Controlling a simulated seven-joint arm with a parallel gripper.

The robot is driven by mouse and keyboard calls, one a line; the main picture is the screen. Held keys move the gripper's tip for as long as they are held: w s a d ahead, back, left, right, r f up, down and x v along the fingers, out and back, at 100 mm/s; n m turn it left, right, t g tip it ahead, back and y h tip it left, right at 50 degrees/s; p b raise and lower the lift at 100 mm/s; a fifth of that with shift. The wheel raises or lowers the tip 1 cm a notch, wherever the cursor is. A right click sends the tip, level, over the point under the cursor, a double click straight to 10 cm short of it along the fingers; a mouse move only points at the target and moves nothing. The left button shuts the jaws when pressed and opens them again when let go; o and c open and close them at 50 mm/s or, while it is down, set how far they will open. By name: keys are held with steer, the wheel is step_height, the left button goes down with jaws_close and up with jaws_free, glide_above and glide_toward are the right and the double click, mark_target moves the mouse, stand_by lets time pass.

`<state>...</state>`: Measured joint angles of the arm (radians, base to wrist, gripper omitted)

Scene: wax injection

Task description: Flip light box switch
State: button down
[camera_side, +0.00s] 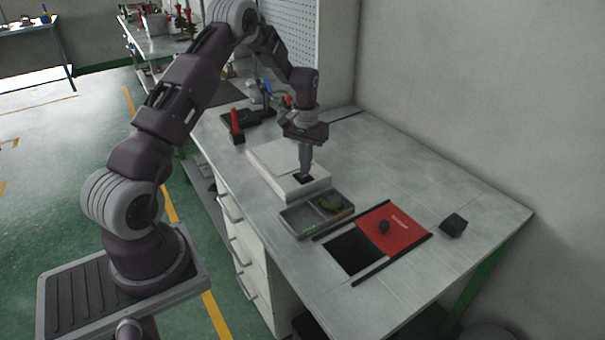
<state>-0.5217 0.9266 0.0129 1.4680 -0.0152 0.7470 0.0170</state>
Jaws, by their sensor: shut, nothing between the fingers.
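The light box is a flat white box (268,160) lying on the workbench (465,185). A small black switch (309,181) sits at its front right end, partly hidden by my fingers. My gripper (304,177) points straight down over the switch with its fingers shut and empty. The fingertips are at or just above the switch; I cannot tell whether they touch it. Which way the switch is set is too small to tell.
A grey divided tray (297,219) stands just in front of the box. A red-handled tool stand (236,128) is left of the box. A wall rises behind the bench.

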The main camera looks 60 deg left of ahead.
mark_target(305, 176)
steer(key=shift+f, duration=1.05)
stand_by(0.5)
steer(key=shift+r, duration=3.55)
